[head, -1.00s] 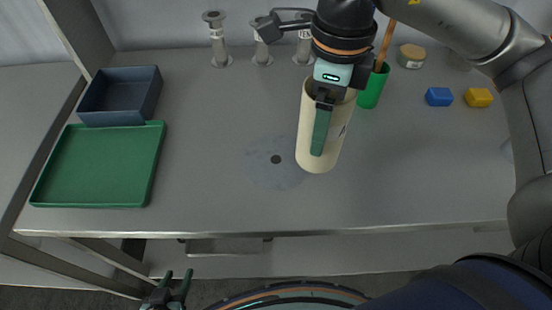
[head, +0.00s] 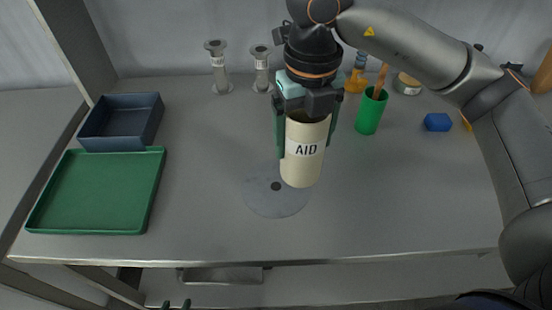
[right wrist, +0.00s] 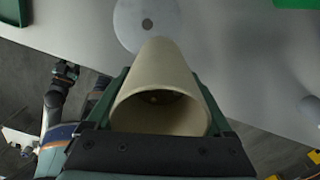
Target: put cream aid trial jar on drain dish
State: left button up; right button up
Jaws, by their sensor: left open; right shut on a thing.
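The cream jar (head: 302,165) has the word AID on its side and hangs upright in my right gripper (head: 305,140). The gripper's fingers are shut on both sides of it. In the right wrist view the jar (right wrist: 165,85) shows its open mouth, and it looks empty. The drain dish (head: 262,203) is a flat grey disc with a dark centre hole, lying on the bench. The jar is above and just right of the hole, covering part of the disc's far right edge. The dish also shows in the right wrist view (right wrist: 133,20). My left gripper (head: 176,304) is open and empty below the bench's front edge.
A green tray (head: 45,228) and a dark blue bin (head: 84,133) stand at the left. Metal flanged posts (head: 220,75), a green cup (head: 369,112) with a stick, a lidded jar (head: 408,86) and a blue block (head: 438,122) stand behind. The bench's front middle is clear.

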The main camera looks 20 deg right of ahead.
jog(key=shift+w+a+f+p, duration=0.15)
jog(key=shift+w+a+f, duration=0.5)
jog(key=shift+f, duration=0.85)
jog(key=shift+w+a+f+p, duration=0.2)
jog(key=shift+w+a+f, duration=0.4)
jog(key=shift+f, duration=0.95)
jog(key=shift+w+a+f+p, duration=0.15)
jog(key=shift+w+a+f, duration=0.2)
jog(key=shift+w+f, duration=0.85)
jog(key=shift+s+f, duration=0.3)
jog(key=shift+s, duration=0.05)
jog(key=shift+f, duration=0.15)
jog(key=o, duration=1.2)
notch_tip(320, 180, up, 12)
jog(key=shift+r+b, duration=0.2)
jog(key=shift+b, duration=0.15)
